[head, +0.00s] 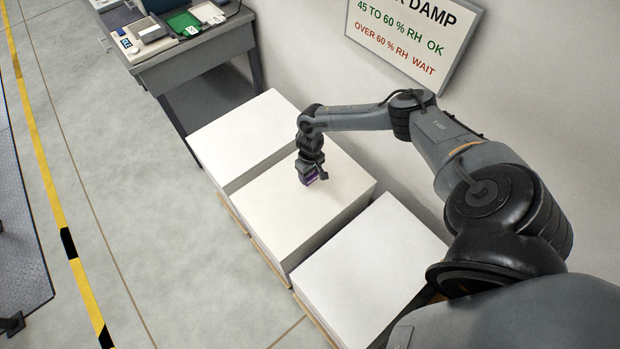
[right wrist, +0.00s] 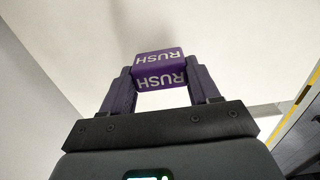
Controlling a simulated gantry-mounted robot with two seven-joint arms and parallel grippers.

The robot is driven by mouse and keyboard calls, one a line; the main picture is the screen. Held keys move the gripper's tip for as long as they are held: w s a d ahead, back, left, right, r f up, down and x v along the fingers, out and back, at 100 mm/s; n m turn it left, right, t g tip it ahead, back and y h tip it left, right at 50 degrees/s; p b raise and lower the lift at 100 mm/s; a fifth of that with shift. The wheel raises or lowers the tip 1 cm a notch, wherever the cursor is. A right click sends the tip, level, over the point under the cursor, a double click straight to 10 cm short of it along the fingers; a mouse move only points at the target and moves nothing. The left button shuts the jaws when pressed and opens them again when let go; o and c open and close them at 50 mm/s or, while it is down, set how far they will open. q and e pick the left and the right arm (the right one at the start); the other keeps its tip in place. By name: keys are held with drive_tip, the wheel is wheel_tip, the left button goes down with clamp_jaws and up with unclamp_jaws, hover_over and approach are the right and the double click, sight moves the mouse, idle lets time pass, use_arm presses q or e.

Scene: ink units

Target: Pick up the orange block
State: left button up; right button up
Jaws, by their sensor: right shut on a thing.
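No orange block shows in either view. My right gripper (head: 313,178) is over the top of the middle white stack (head: 268,205) in the head view. In the right wrist view its two purple-grey fingers are closed on the sides of a purple block (right wrist: 160,72) with white "RUSH" lettering on two faces. In the head view only a little purple shows at the gripper's tip. I cannot tell whether the block touches the stack top. My left gripper is not in view.
White stacks stand on either side, one farther back (head: 245,125) and one nearer (head: 365,265). A grey table (head: 200,50) with devices and a green tray (head: 184,23) is at the back left. A wall sign (head: 410,40) hangs behind my arm.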

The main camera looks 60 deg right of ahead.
sight(310, 178)
wheel_tip(310, 178, down, 3)
drive_tip(key=shift+r+b, duration=0.2)
drive_tip(key=shift+b, duration=0.15)
drive_tip(key=shift+f, duration=0.15)
drive_tip(key=shift+f, duration=0.1)
drive_tip(key=o, duration=1.1)
drive_tip(key=shift+c, duration=0.2)
